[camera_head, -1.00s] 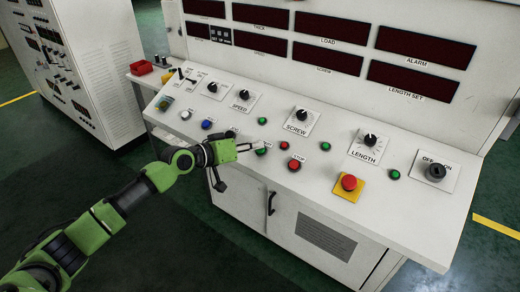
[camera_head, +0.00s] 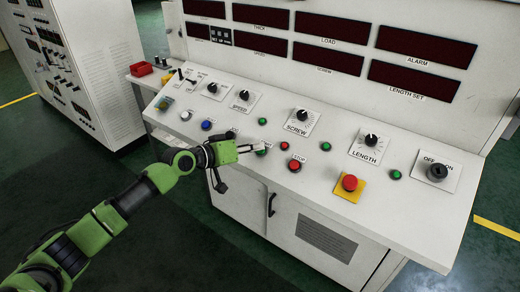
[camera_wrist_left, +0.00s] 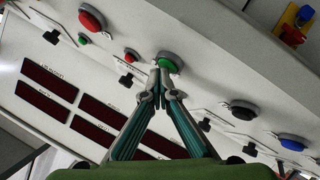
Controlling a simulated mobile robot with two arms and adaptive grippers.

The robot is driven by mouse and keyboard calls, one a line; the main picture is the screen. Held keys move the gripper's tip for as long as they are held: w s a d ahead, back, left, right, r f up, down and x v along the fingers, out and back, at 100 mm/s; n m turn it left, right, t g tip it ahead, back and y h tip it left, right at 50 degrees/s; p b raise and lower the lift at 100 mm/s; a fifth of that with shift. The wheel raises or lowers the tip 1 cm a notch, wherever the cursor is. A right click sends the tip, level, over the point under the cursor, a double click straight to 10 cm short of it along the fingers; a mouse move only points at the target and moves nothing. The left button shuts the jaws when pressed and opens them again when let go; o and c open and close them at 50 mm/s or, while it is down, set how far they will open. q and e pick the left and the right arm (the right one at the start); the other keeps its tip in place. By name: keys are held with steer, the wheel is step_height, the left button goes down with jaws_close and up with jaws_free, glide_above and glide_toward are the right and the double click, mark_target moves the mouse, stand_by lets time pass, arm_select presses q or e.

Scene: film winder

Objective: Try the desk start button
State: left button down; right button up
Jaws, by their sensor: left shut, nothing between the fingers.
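The green start button (camera_head: 262,152) is on the sloped white desk panel, left of the red STOP button (camera_head: 294,165). Its label is partly covered by my left gripper (camera_head: 264,146). In the left wrist view the green button (camera_wrist_left: 172,63) sits in a grey ring just past the tips of my left gripper (camera_wrist_left: 161,70). The two fingers are closed together at the tips and hold nothing. The tips overlap the button's edge in that view; I cannot tell whether they touch or press it. My right gripper is not in view.
A red emergency knob on a yellow plate (camera_head: 348,186) stands to the right. Dials SCREW (camera_head: 302,116) and LENGTH (camera_head: 370,140) rise from the panel. A blue button (camera_head: 207,125) is to the left. Dark displays (camera_head: 410,80) line the upright back.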

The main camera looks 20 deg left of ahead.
arm_select(q)
steer(key=shift+s+a+r+p, duration=0.15)
steer(key=shift+s+r+p, duration=0.25)
steer(key=shift+r+p, duration=0.4)
steer(key=shift+s+r+p, duration=0.1)
steer(key=shift+r+p, duration=0.35)
steer(key=shift+p, duration=0.1)
steer(key=r+p, duration=0.1)
steer(key=s+r+p, duration=0.2)
steer(key=shift+a+r, duration=0.25)
steer(key=shift+a, duration=0.15)
steer(key=shift+w, duration=0.1)
